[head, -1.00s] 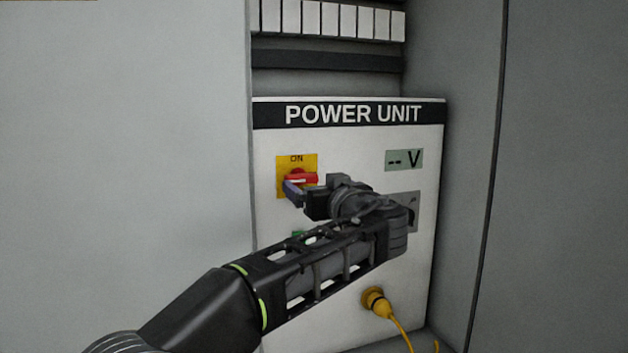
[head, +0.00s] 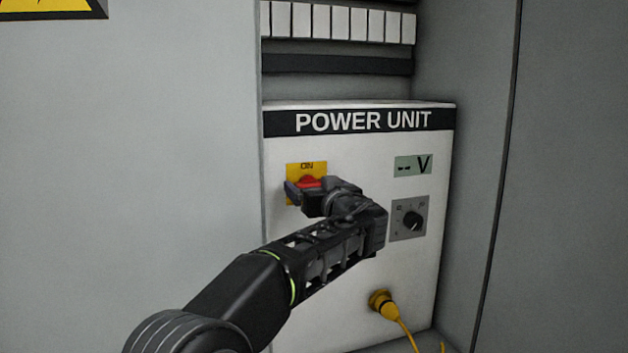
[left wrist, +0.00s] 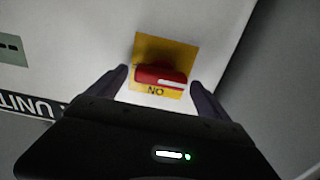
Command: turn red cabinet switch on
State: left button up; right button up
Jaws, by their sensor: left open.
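The red cabinet switch (head: 311,183) sits on a yellow plate (head: 320,167) marked ON, on the white power unit panel. My left gripper (head: 298,192) is at the switch and partly covers it in the head view. In the left wrist view the switch handle (left wrist: 160,77) lies crosswise, with a white mark at its right end. The open fingers of my left gripper (left wrist: 160,85) stand on either side of the handle; whether they touch it I cannot tell. My right gripper is not in view.
A display (head: 413,166) shows "-- V". Below it is a black knob (head: 412,220) on a grey plate. A yellow plug (head: 381,302) with a cable is low on the panel. Grey cabinet walls (head: 130,170) flank the unit.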

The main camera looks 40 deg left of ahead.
pick_arm(q)
jog(key=shift+c, duration=0.2)
jog(key=c, duration=1.3)
